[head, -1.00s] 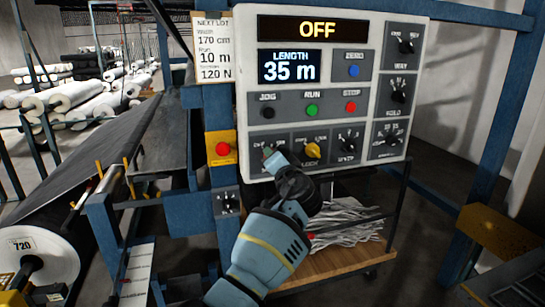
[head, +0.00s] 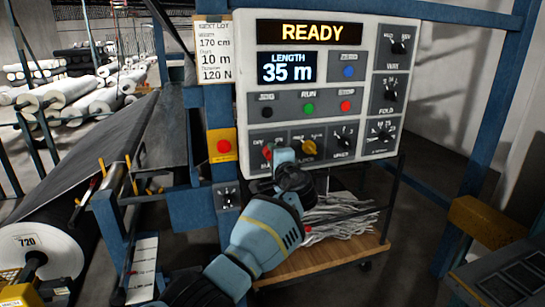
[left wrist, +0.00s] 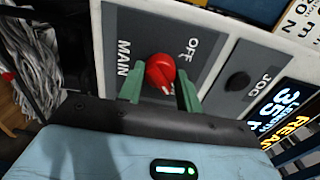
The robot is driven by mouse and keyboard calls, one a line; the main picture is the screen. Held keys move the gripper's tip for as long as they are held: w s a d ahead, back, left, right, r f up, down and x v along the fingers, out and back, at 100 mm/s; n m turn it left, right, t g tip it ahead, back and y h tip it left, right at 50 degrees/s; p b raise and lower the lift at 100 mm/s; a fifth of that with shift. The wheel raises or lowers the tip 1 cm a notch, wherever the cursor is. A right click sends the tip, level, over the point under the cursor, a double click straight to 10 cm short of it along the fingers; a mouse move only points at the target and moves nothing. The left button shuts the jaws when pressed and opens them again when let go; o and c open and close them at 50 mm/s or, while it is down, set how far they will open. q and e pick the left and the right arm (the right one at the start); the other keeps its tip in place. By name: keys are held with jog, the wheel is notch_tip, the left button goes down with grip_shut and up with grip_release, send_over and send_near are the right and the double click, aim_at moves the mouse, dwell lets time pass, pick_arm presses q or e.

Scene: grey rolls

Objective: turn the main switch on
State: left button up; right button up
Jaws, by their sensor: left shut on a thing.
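The red main switch knob (head: 267,152) is at the lower left of the control panel (head: 300,100). In the left wrist view the knob (left wrist: 160,72) sits on a dark plate marked MAIN and OFF; its other position label is mostly hidden. My left gripper (head: 273,155) is at the knob, with its green fingers on either side, shut on it; they also show in the left wrist view (left wrist: 159,82). The panel's top display (head: 308,32) reads READY. My right gripper is not in view.
A yellow lock knob (head: 308,148) is close to the right of my gripper. JOG, RUN and STOP buttons (head: 308,107) are just above. A red button on a yellow plate (head: 223,146) is to the left.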

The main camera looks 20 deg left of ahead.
pick_arm(q)
jog(key=shift+r, duration=0.15)
jog(key=o, duration=1)
jog(key=shift+v, duration=3.85)
